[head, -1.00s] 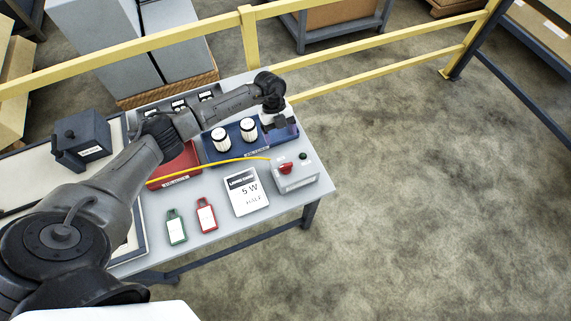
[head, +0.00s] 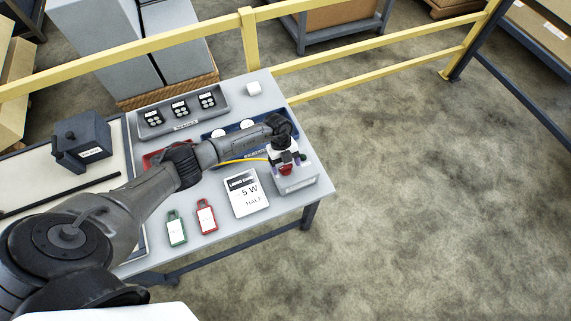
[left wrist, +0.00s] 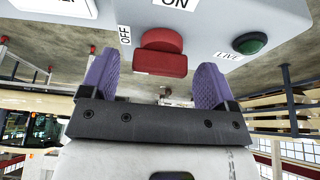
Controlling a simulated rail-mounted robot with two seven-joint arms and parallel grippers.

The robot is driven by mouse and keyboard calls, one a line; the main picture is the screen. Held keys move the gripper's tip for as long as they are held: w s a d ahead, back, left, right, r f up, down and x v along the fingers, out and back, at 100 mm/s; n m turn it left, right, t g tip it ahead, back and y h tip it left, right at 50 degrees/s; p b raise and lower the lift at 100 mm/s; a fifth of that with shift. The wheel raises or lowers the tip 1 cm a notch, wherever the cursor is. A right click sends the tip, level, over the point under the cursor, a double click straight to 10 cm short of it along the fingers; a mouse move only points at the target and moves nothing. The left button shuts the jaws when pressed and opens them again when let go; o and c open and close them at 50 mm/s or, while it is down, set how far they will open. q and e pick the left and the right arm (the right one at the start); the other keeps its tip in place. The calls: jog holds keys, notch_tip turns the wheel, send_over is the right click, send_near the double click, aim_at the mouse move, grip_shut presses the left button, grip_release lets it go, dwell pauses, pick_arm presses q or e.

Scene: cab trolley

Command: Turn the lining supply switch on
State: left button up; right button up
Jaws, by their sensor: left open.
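The grey switch box (head: 297,184) stands at the table's right front corner. Its red knob (head: 286,170) is partly covered by my left gripper (head: 287,159) in the head view. In the left wrist view the red knob (left wrist: 160,52) shows its grip bar crosswise. An OFF label (left wrist: 125,35) is to its left, an ON label (left wrist: 174,3) above it, and a dark green LIVE lamp (left wrist: 250,43) to its right. My left gripper (left wrist: 157,85) is open, its two purple fingers either side of the knob in the picture, apart from it. My right gripper is not in view.
A yellow cable (head: 243,161) runs to the box. A blue tray (head: 209,137) is behind. A yellow railing (head: 350,79) runs behind the table.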

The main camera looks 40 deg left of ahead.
pick_arm(q)
jog(key=shift+f, duration=0.1)
jog(key=c, duration=0.9)
